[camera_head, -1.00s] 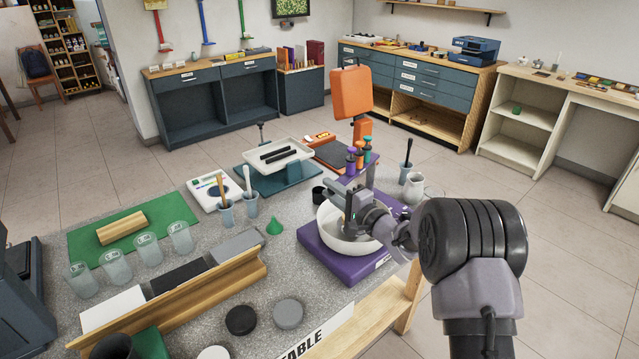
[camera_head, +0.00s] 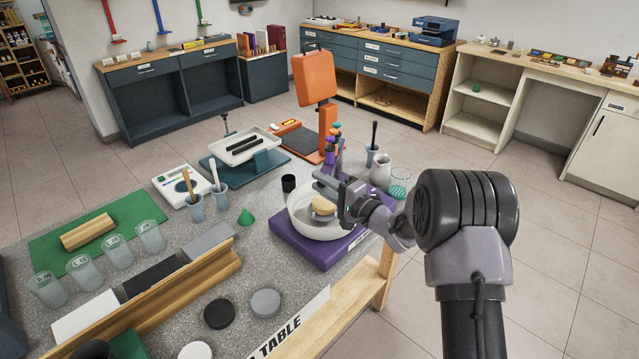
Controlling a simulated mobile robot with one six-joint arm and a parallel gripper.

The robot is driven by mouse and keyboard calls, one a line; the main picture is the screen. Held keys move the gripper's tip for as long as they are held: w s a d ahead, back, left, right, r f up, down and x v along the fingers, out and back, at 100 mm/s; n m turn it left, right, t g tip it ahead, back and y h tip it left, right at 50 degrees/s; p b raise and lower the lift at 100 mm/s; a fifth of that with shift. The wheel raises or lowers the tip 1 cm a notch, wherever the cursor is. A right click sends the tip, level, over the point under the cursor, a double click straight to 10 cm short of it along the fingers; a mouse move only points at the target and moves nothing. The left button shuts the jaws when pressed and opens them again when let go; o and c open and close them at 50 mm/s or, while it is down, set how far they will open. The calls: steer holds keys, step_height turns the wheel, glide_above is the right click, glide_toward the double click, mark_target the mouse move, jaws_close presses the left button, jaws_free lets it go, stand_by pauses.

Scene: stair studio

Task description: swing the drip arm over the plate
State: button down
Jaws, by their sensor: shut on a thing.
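The drip arm carries purple, orange and teal-topped bottles (camera_head: 332,139) at the back right of the purple base (camera_head: 290,240). A wide white round dish, which seems to be the plate (camera_head: 305,225), sits on this base. A tan round piece (camera_head: 323,207) shows inside it. My gripper (camera_head: 328,186) is over the dish's right back part, just in front of the bottles. It is shut, apparently on the drip arm; the exact contact is too small and partly hidden by my wrist.
A white jug (camera_head: 380,170), a cup with a dark-handled tool (camera_head: 374,150) and a glass (camera_head: 398,188) stand right of the base. An orange press (camera_head: 315,80) rises behind. The table's front edge is near.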

steer(key=shift+d+f, duration=0.1)
steer(key=shift+d, duration=0.05)
steer(key=c, duration=1.2)
jaws_free()
steer(key=shift+d, duration=0.2)
steer(key=shift+c, duration=0.2)
steer(key=shift+a, duration=0.1)
steer(key=p+v, duration=0.4)
steer(key=v, duration=1.3)
steer(key=shift+s, duration=0.25)
